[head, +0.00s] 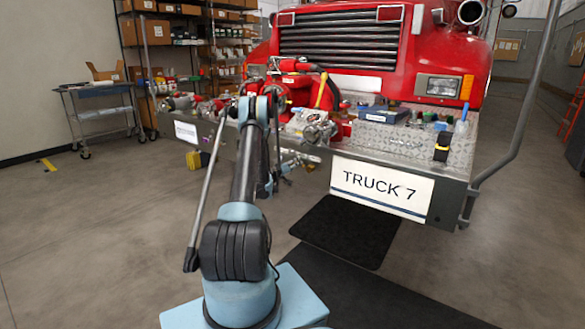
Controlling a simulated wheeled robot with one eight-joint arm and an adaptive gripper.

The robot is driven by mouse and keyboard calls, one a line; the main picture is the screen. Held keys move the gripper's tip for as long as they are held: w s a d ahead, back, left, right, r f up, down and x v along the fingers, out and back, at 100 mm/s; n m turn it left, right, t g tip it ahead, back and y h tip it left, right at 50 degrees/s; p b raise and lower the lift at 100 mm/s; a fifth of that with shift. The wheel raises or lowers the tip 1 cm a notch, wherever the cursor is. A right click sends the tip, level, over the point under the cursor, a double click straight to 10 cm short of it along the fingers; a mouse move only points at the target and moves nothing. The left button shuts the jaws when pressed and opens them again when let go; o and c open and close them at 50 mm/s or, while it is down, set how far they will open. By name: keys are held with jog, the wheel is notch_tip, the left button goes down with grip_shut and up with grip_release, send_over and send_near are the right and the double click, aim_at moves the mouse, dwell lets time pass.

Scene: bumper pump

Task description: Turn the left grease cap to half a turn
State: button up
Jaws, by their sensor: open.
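My arm rises in front of the bumper and bends down behind its own upper link. My gripper (267,187) seems to be the dark end hanging just below the bumper's front edge. It is open and partly hidden by the arm, with nothing visible in it. A grey metal pump body (312,127) with round fittings sits on the truck's bumper (455,172), right of my arm. The left grease cap cannot be made out; it is too small or hidden behind my arm.
A cart (97,115) and shelves are at the back left.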

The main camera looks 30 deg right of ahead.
jog(key=shift+c, duration=0.3)
jog(key=c, duration=1)
jog(key=shift+n, duration=0.3)
jog(key=o, duration=1.1)
jog(key=shift+c, duration=0.2)
jog(key=shift+a, duration=0.1)
jog(key=v, duration=1.1)
jog(key=shift+a, duration=0.35)
